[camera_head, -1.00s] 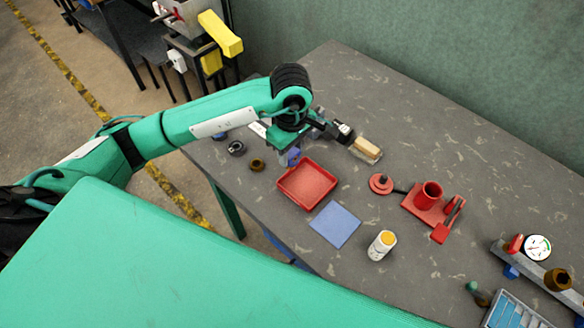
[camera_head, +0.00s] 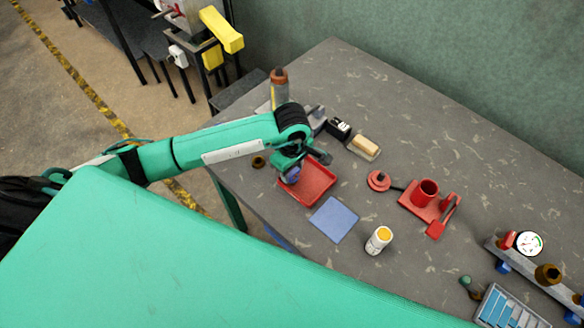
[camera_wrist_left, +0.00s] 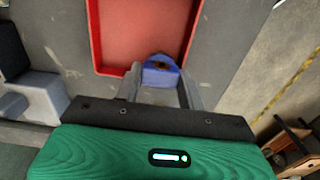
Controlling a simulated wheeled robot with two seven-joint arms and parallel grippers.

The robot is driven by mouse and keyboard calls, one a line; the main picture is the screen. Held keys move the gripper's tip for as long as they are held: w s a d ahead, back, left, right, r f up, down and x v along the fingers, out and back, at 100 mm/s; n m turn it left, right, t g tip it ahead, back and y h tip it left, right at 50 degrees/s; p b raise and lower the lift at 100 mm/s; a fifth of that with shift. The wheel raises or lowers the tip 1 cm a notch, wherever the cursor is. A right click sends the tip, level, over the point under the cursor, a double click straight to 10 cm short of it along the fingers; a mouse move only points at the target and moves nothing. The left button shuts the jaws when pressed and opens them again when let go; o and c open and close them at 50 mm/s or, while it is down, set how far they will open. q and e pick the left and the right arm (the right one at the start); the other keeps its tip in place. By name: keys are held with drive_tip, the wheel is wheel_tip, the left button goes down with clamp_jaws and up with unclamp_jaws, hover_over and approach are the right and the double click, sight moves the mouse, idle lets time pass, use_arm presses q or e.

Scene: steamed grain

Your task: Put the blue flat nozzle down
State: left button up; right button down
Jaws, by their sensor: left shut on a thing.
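My left gripper (camera_head: 297,170) is over the left part of the red tray (camera_head: 322,188). It is shut on the blue flat nozzle (camera_wrist_left: 161,74), which shows between the two fingers in the left wrist view. A brownish spot marks the nozzle's far end. In that view the nozzle overlaps the near edge of the tray, whose red rim (camera_wrist_left: 96,42) surrounds a bare floor. I cannot tell whether the nozzle touches the tray. In the head view the gripper and wrist hide much of the nozzle and the tray's upper left corner. My right gripper is not in view.
A blue square mat (camera_head: 334,220) and a white bottle with a yellow top (camera_head: 378,241) lie in front of the tray. A red stand with a cup (camera_head: 426,191) is to the right. A wooden-topped brush (camera_head: 364,146) and a brown-capped bottle (camera_head: 279,88) are behind.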

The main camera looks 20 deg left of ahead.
sight(292, 172)
use_arm(q)
drive_tip(key=shift+f, duration=0.2)
drive_tip(key=o, duration=1)
drive_tip(key=shift+r, duration=0.1)
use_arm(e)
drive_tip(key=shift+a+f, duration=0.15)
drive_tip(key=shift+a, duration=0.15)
use_arm(q)
drive_tip(key=shift+r, duration=0.5)
drive_tip(key=shift+r+b, duration=2.1)
drive_tip(key=shift+r, duration=3.55)
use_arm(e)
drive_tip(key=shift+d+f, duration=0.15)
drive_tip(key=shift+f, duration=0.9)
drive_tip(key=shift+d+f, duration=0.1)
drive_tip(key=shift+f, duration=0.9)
